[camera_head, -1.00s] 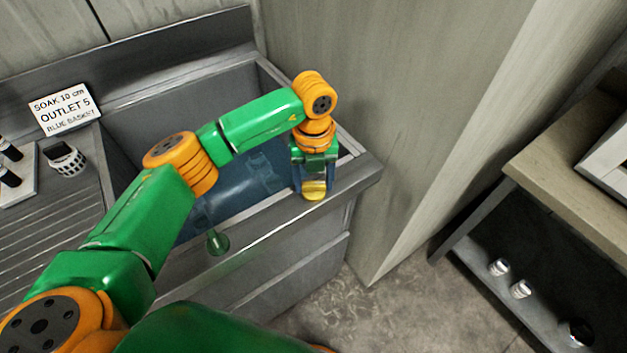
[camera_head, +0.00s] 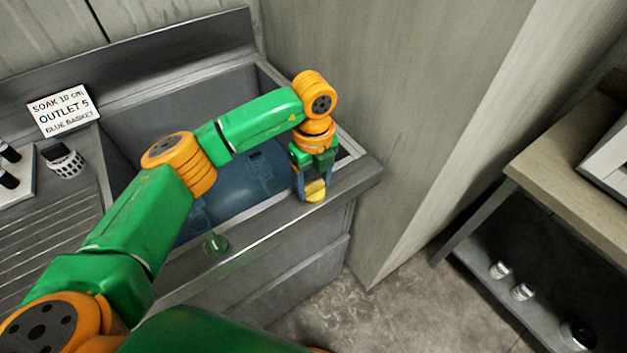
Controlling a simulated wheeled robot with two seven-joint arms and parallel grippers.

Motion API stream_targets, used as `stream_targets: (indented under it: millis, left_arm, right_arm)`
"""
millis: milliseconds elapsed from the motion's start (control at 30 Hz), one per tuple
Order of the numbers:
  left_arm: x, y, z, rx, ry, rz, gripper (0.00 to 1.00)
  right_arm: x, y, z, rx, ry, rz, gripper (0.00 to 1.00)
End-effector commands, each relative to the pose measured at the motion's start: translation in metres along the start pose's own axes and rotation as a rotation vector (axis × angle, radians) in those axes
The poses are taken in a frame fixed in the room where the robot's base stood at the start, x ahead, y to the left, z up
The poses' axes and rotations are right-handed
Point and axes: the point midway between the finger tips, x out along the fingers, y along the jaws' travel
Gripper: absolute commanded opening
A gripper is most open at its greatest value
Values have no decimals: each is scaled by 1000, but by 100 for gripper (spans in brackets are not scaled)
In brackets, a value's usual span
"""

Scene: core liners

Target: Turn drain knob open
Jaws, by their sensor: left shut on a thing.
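The sink basin (camera_head: 165,103) holds bluish water (camera_head: 232,189), and the drain itself cannot be made out. My right gripper is not in view.
A small perforated cup (camera_head: 66,163) stands on the ribbed drainboard (camera_head: 45,225). A wall panel (camera_head: 390,130) rises close right of the sink. A shelf unit (camera_head: 560,180) stands farther right.

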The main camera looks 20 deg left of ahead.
Motion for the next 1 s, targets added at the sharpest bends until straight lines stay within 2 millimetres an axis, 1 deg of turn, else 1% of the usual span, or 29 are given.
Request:
stream_targets:
  millis: [367, 400, 467, 500, 733, 800, 867, 1000]
  left_arm:
    - [-2, -1, 1, -8, -4, -5, 9]
    - [-2, -1, 1, -8, -3, -5, 73]
    - [-2, -1, 1, -7, -3, -4, 89]
    - [-2, -1, 1, -7, -2, -3, 95]
    - [-1, 0, 0, -5, -1, -2, 95]
    - [-3, -1, 1, -5, -2, -2, 95]
    - [-11, -1, 1, -5, -3, -5, 95]
    - [-42, -2, 1, -6, -5, -7, 95]
  right_arm:
    - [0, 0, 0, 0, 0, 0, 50]
    - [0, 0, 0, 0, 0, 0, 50]
    - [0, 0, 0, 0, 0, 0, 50]
    - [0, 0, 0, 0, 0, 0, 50]
    - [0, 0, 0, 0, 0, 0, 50]
    - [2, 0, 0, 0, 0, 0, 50]
    - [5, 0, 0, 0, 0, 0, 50]
    - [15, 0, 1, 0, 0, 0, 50]
